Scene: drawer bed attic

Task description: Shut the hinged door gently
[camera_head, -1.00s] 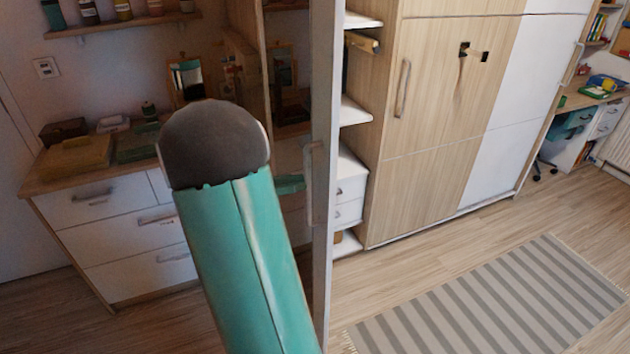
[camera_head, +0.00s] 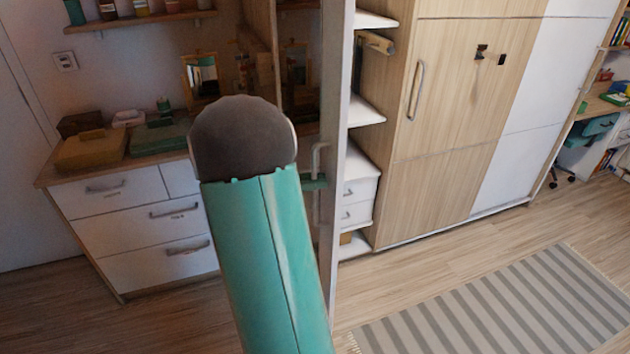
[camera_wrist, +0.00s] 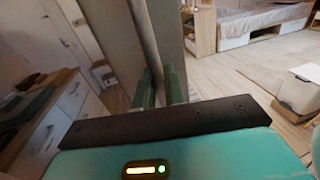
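The hinged door (camera_head: 338,190) stands open, seen nearly edge-on in the head view, with a pale upright handle (camera_head: 317,160) on its left face. My arm hides part of the area left of it. A green fingertip of my gripper (camera_head: 314,183) shows at the handle, overlapping it; I cannot tell whether it touches. In the wrist view the door (camera_wrist: 170,35) rises just beyond my gripper (camera_wrist: 160,88). Its two green fingers stand apart, with a dark upright strip of the door seen between them.
A white drawer chest (camera_head: 140,215) with boxes on top stands left. Open shelves (camera_head: 365,110) and a wood-fronted cabinet (camera_head: 440,120) stand right of the door. A striped rug (camera_head: 490,310) lies on open floor. The wrist view shows a bed (camera_wrist: 260,25) behind.

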